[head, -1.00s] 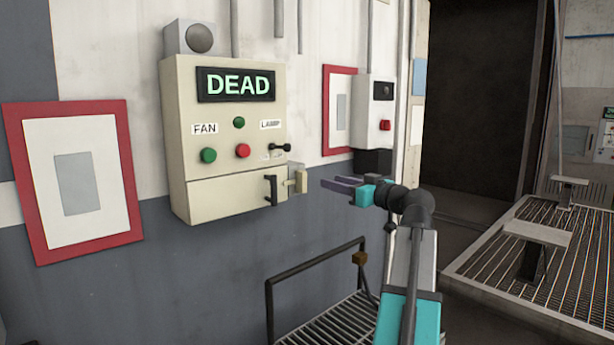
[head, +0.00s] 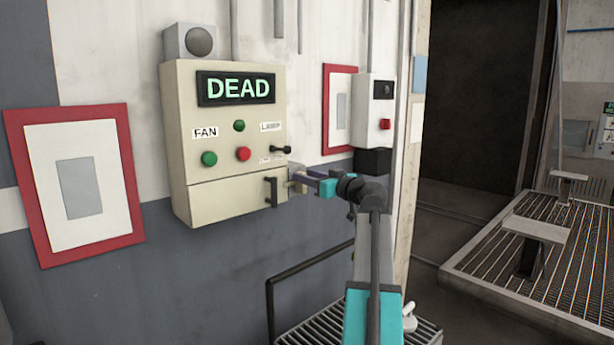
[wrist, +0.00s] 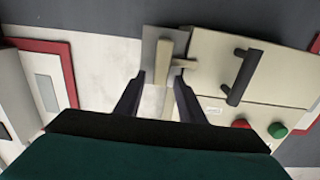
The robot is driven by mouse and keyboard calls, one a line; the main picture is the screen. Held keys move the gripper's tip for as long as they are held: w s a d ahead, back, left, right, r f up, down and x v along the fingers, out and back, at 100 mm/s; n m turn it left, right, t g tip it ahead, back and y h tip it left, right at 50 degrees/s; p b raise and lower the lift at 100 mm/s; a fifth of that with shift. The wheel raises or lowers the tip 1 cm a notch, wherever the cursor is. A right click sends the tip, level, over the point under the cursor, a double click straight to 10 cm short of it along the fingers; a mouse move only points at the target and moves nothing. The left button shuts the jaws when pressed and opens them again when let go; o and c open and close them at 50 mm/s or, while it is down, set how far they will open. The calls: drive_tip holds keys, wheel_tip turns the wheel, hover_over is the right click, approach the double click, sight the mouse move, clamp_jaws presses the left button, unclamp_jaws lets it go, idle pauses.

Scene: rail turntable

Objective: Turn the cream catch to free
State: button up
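The cream catch (wrist: 165,62) sits on a grey plate at the side of the cream control box (head: 225,130). In the wrist view a short arm of it reaches right, over the box's edge. My gripper (wrist: 161,80) is open, with its dark fingers spread on either side of the catch's line. In the head view my gripper (head: 299,180) is right at the catch and hides most of it. I cannot tell whether the fingers touch it.
The box's black handle (head: 270,192) is just left of my gripper. A black lever (head: 281,150) sticks out above it. The display (head: 235,88) reads DEAD. A small white box (head: 375,110) hangs to the right. A railing (head: 300,262) stands below.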

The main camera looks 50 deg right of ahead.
drive_tip(key=shift+w, duration=0.1)
drive_tip(key=shift+c, duration=0.2)
clamp_jaws()
drive_tip(key=shift+d+f+m+b, duration=0.1)
drive_tip(key=shift+d+m+b, duration=0.05)
drive_tip(key=shift+m+b, duration=0.3)
drive_tip(key=m, duration=0.5)
drive_tip(key=d+f+m, duration=0.1)
drive_tip(key=m, duration=0.5)
drive_tip(key=d+f+m, duration=0.1)
drive_tip(key=m, duration=0.5)
drive_tip(key=shift+d+f, duration=0.2)
drive_tip(key=shift+f, duration=0.05)
